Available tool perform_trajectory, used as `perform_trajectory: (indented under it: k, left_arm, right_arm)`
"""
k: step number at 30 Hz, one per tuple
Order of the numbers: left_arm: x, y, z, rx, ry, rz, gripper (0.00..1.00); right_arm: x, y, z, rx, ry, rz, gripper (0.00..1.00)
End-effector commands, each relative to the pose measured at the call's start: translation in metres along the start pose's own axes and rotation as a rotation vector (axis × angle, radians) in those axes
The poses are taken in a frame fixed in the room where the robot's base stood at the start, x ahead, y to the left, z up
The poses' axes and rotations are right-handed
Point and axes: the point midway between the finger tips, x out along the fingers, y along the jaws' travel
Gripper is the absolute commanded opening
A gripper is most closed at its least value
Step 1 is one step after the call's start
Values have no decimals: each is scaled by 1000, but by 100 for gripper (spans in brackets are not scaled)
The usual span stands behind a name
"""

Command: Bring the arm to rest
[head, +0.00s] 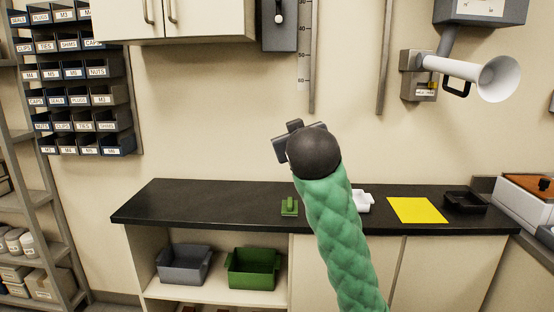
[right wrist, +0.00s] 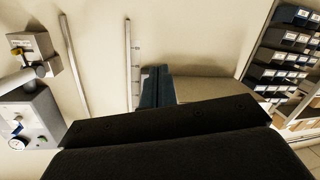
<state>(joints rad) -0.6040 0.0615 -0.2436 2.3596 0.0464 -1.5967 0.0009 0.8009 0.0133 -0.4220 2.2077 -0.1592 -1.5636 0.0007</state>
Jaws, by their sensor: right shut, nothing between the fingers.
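My right arm comes up from the bottom of the head view in a green quilted sleeve, ending in a dark round wrist. My right gripper (head: 294,126) is raised in front of the wall above the bench, with its fingers mostly hidden behind the wrist. My left gripper is in neither view. At the right edge of the head view stands a white boxy machine (head: 522,205) with a brown top and black knob, partly cut off.
A black-topped bench (head: 160,205) carries a green item (head: 289,207), a white item (head: 362,203), a yellow sheet (head: 418,210) and a black tray (head: 466,202). A white horn (head: 495,78) juts from the wall at right. Cabinets (head: 205,18) hang above; labelled bins (head: 72,90) are left.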

Motion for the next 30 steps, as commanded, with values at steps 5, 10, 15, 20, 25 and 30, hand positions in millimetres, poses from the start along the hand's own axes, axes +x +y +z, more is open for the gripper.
perform_trajectory:
  k: [5, 10, 15, 20, 25, 30]
  left_arm:
    - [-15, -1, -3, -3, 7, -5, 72]
    - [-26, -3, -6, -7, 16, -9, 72]
    - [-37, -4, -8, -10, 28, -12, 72]
    - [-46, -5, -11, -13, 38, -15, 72]
    - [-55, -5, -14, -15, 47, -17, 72]
    - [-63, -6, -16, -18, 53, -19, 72]
  right_arm:
    - [-7, -13, 69, 43, -106, -85, 0]
    - [-18, -25, 130, 81, -193, -151, 0]
    - [-34, -36, 187, 119, -270, -201, 0]
    - [-52, -45, 239, 153, -344, -235, 0]
    - [-75, -54, 294, 184, -431, -257, 0]
    - [-102, -62, 347, 210, -525, -267, 0]
